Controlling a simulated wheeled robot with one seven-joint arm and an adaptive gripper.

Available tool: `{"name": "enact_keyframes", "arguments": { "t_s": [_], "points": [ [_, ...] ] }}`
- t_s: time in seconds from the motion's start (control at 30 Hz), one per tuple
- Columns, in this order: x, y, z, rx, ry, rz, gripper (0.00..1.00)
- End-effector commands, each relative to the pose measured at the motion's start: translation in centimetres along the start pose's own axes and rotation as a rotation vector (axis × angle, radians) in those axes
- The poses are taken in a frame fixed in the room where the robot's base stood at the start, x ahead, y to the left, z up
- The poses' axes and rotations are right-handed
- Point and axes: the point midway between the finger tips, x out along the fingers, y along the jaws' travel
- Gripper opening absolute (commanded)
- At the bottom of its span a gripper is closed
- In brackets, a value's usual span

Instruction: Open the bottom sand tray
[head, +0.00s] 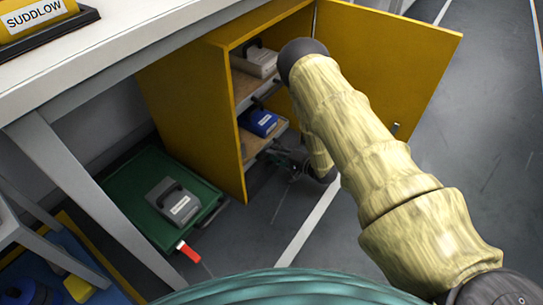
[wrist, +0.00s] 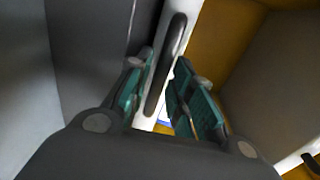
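The yellow cabinet (head: 195,115) stands under the bench with its door open. Its upper tan sand tray (head: 246,86) bears a grey case, and a lower tan tray (head: 252,142) bears a blue case. In the wrist view, a dark bar handle (wrist: 160,75) runs along a white tray front (wrist: 183,12). My gripper (wrist: 163,68) is open, with one teal-padded finger on each side of the handle; contact cannot be told. In the head view my gripper (head: 278,158) is low at the cabinet front, partly hidden by my arm. Which tray this handle belongs to is not clear.
The open yellow door (head: 385,55) is to the right, behind my arm. A green tray (head: 130,190) with a grey case (head: 175,205) and a red tag (head: 188,250) lies left of the cabinet. A white bench (head: 120,50) overhangs. Grey floor (head: 450,150) is clear at right.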

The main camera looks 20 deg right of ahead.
Motion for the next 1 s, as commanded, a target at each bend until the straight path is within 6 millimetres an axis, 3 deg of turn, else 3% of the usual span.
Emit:
{"name": "enact_keyframes", "arguments": {
  "t_s": [0.2,0.53,0.67,1.0],
  "points": [
    [1.7,0.0,0.0,-0.002,-0.001,0.0,0.23],
    [1.9,-0.1,0.0,-0.001,0.0,0.0,0.23],
    [1.9,-0.1,0.0,-0.001,0.0,0.0,0.01],
    [1.9,-0.1,0.2,-0.001,-0.004,0.001,0.0]
  ]
}}
